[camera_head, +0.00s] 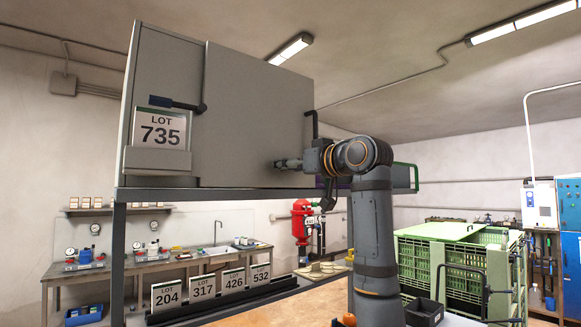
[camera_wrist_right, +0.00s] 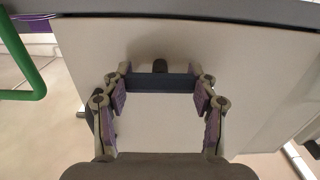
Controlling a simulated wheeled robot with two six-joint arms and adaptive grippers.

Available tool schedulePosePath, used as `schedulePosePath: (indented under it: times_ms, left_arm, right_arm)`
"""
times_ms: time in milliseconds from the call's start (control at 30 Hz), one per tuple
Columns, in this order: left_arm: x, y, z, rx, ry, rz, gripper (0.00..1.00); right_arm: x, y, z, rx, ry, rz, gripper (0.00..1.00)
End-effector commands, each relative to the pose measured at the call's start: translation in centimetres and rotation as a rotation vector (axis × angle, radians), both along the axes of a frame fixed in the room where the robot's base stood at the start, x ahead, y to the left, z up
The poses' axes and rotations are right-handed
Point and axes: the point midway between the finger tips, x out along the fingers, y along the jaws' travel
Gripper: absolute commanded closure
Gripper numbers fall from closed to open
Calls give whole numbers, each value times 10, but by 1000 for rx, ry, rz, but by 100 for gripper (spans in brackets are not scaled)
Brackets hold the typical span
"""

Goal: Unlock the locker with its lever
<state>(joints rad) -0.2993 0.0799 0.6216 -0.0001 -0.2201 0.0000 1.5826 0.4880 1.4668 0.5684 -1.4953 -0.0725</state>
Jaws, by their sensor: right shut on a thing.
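The grey locker (camera_head: 250,110) stands raised on a dark frame. A lever (camera_head: 178,104) with a dark blue grip and a black arm lies nearly level at the locker's upper left, above a LOT 735 card (camera_head: 160,129). My right gripper (camera_head: 279,164) is at the lower right of the large panel, away from that lever. In the right wrist view its fingers (camera_wrist_right: 160,85) are shut on a dark blue bar (camera_wrist_right: 160,83) with a black mount, close against the panel. The bar is hidden in the head view. My left gripper is out of view.
A black upright handle (camera_head: 312,125) is at the locker's right edge. A green bar (camera_head: 415,178) is behind my right arm. LOT cards (camera_head: 233,283) stand in a rack below. Green crates (camera_head: 455,260) are at the right. The air left of my right gripper is clear.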

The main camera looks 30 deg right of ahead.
Motion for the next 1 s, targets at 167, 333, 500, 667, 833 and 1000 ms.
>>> schedulePosePath:
  times_ms: [167,333,500,667,833,1000]
  left_arm:
    - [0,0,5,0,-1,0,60]
    - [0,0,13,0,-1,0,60]
    - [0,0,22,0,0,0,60]
    - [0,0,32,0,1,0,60]
    - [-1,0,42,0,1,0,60]
    - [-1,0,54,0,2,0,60]
  right_arm:
    - [0,0,2,-67,-6,-1,72]
    - [0,0,3,-189,-16,-1,72]
    - [0,0,3,-347,-27,-2,72]
    - [0,0,3,-499,-40,-2,72]
    - [0,1,3,-660,-52,-2,72]
    - [0,1,3,-823,-64,0,72]
